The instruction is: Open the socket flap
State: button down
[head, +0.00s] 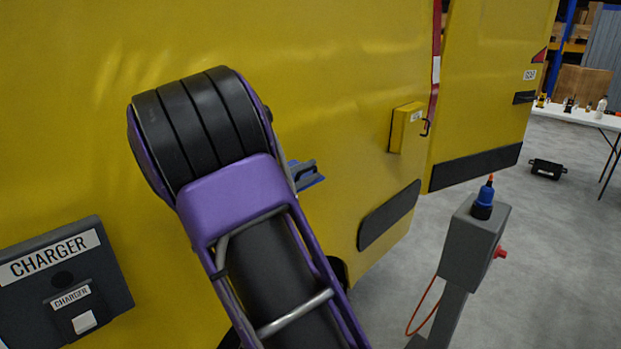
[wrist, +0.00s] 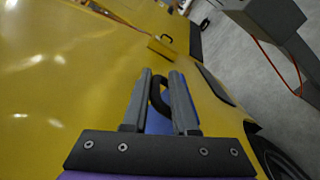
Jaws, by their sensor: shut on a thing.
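The socket flap appears to be the blue plate (head: 310,182) on the yellow vehicle side, partly hidden behind my arm in the head view. In the wrist view the blue flap (wrist: 158,122) shows between and behind my fingers, with a dark looped handle (wrist: 157,92) on it. My gripper (wrist: 160,76) is shut on this handle, one grey finger on each side. In the head view only a little of my gripper (head: 304,168) shows past the arm. How far the flap stands open cannot be told.
A grey charger panel (head: 62,285) is on the vehicle side at lower left. A yellow box (head: 406,128) with a dark hook sits right of the flap. A grey post (head: 470,245) with a blue plug (head: 484,200) and an orange cable stands at right.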

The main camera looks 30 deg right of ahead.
jog(key=shift+w+a, duration=0.3)
jog(key=shift+a, duration=0.05)
jog(key=c, duration=0.9)
grip_release()
jog(key=v, duration=1.7)
jog(key=shift+s+d+r+b, duration=0.1)
jog(key=shift+s+r+b, duration=0.05)
jog(key=shift+s+b, duration=0.15)
jog(key=shift+w, duration=0.1)
